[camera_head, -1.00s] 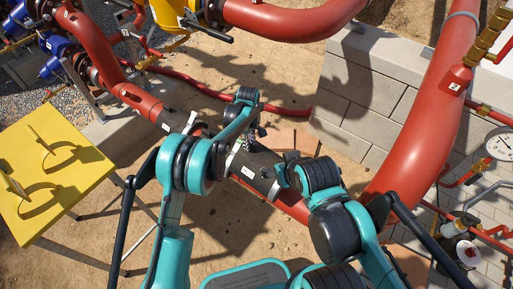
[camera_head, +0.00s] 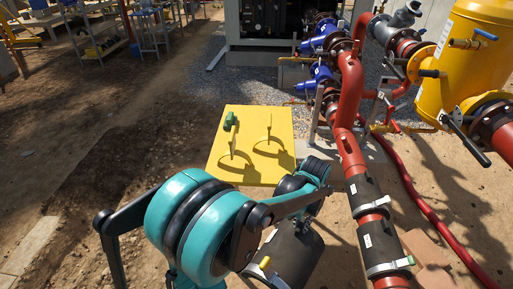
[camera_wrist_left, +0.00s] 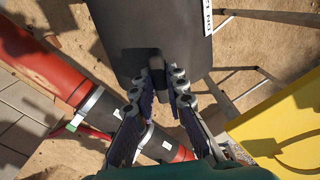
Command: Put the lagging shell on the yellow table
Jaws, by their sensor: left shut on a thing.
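The lagging shell (camera_head: 290,256) is a dark grey curved piece with a white label, held in the air in front of the yellow table (camera_head: 280,120). In the left wrist view the shell (camera_wrist_left: 150,28) fills the top middle. My left gripper (camera_wrist_left: 165,82) is shut on the short dark handle of the shell. In the head view my left arm hides part of the shell and the fingertips. The table edge also shows at the right of the left wrist view (camera_wrist_left: 285,115), beside and apart from the shell. My right gripper is out of view.
Two thin upright hoops (camera_head: 232,142) and a small green item (camera_head: 229,121) are on the table. The red pipe (camera_head: 347,145), with dark sleeves (camera_head: 381,247), runs along the table's right. A yellow vessel (camera_head: 462,60) stands at the back right. Open dirt lies left.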

